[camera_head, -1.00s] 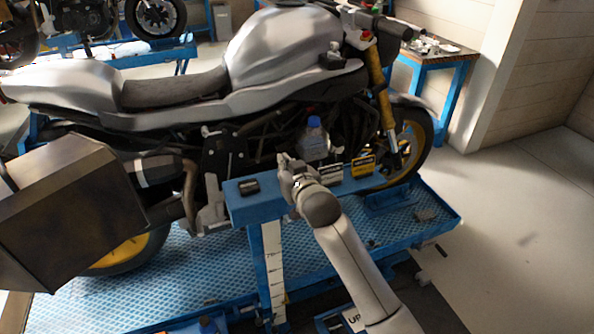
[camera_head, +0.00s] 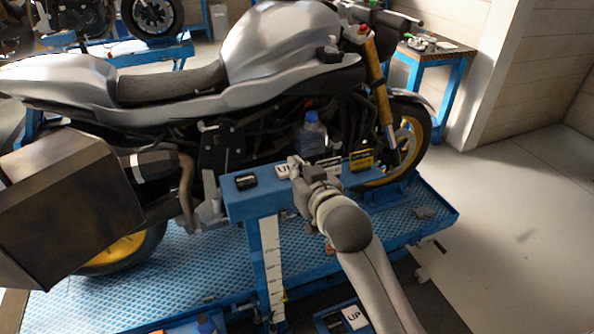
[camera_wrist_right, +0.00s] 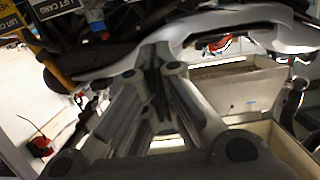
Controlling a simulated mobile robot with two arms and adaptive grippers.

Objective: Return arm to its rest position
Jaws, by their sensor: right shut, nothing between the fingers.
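My right arm comes up from the bottom of the head view, and its gripper (camera_head: 297,168) is over the blue narrow stand in front of the motorcycle. The fingers are together with nothing between them. In the right wrist view the gripper (camera_wrist_right: 156,52) also shows, its fingers meeting in front of the bike's grey bodywork. My left gripper is not in view.
The silver motorcycle (camera_head: 283,45) stands on a blue lift (camera_head: 190,264). The blue stand (camera_head: 245,207) carries a black item (camera_head: 246,181), a white card (camera_head: 283,171) and a yellow-black box (camera_head: 361,160). Floor at right is clear.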

